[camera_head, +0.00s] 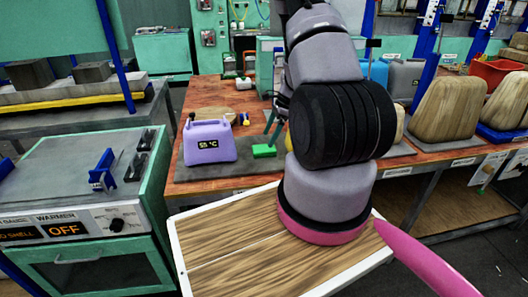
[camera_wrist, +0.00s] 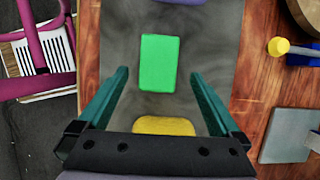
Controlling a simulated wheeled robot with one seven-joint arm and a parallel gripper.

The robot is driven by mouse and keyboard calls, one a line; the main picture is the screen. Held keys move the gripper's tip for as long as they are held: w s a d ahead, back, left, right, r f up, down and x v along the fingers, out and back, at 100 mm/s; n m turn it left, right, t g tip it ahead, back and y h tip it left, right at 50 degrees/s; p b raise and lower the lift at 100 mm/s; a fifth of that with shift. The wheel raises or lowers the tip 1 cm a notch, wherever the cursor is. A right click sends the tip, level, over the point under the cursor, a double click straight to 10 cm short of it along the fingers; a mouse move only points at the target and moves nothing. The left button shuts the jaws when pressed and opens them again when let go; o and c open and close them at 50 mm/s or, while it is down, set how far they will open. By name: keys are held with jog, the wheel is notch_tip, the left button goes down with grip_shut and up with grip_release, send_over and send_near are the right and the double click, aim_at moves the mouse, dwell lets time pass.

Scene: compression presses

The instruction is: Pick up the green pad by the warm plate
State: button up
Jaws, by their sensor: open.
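The green pad (camera_wrist: 159,62) lies flat on a dark grey mat (camera_wrist: 215,30), in the upper middle of the wrist view. In the head view the green pad (camera_head: 264,151) sits on the bench, right of a purple unit (camera_head: 208,142) whose display reads 55 °C. I cannot tell for sure which part is the warm plate. My gripper (camera_wrist: 159,73) is open and empty above the mat, its two teal fingers on either side of the green pad in the wrist view. A yellow pad (camera_wrist: 163,126) lies nearer the gripper's base, partly hidden by it.
A yellow-topped tool (camera_wrist: 290,48) and a grey plate (camera_wrist: 288,135) lie right of the mat. In the head view a warmer (camera_head: 80,225) reading OFF stands at left. Tan blocks (camera_head: 447,107) line the bench at right. My arm hides the bench's middle.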

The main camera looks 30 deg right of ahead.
aim_at(265, 148)
jog(key=shift+x, duration=2.55)
jog(key=shift+s+f, duration=0.1)
jog(key=shift+f, duration=0.2)
jog(key=c, duration=1.2)
jog(key=shift+c, duration=0.2)
jog(key=shift+r, duration=0.1)
notch_tip(265, 148, up, 10)
jog(key=shift+r, duration=0.2)
